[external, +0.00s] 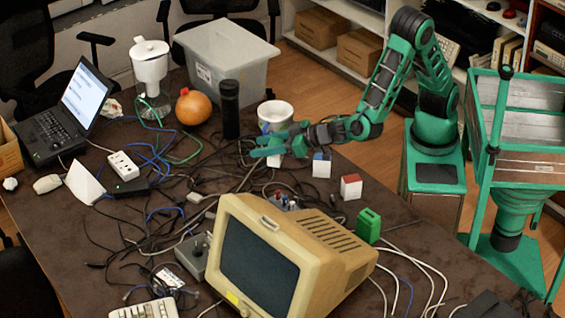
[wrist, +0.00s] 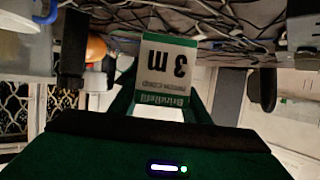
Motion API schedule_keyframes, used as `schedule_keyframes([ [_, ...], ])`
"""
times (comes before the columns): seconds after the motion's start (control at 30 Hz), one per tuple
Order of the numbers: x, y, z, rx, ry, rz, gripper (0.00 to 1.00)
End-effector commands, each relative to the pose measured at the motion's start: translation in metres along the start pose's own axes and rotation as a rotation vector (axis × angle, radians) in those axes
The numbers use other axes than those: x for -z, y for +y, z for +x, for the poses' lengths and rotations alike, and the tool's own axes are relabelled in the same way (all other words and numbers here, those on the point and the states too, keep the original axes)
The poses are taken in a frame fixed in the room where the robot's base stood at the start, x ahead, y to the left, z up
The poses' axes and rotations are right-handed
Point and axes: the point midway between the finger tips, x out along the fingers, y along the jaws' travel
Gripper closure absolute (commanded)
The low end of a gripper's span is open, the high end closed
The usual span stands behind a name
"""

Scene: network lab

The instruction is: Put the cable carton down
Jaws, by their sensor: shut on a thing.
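The cable carton is a small white box with green bands and a "3 m" label; it shows upside down in the wrist view (wrist: 165,72), between my green fingers. My gripper (external: 264,146) is shut on it. In the external view my gripper is over the cable-strewn table (external: 345,226), in front of a white pot (external: 276,110). There the carton is mostly hidden by my fingers, with a pale part showing below them. I cannot tell whether its base touches the table.
White boxes with a blue top (external: 321,166) and a red top (external: 351,187) stand right of my gripper. A black cylinder (external: 229,108) and orange gourd-like thing (external: 193,107) stand to its left. A beige monitor (external: 285,262) is in front. Loose cables cover the tabletop around.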

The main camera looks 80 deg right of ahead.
Motion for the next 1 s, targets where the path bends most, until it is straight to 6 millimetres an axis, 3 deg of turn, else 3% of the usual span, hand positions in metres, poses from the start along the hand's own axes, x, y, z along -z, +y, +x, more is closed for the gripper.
schedule_keyframes([
  [0.27,0.016,0.060,-0.030,-0.353,0.000,0.151,0.82],
  [0.5,0.035,0.099,-0.075,-0.639,-0.001,0.271,0.82],
  [0.9,0.052,0.126,-0.145,-0.945,-0.004,0.394,0.82],
  [0.97,0.053,0.127,-0.155,-0.979,-0.006,0.407,0.82],
  [1.0,0.043,0.128,-0.149,-0.978,-0.006,0.399,0.82],
])
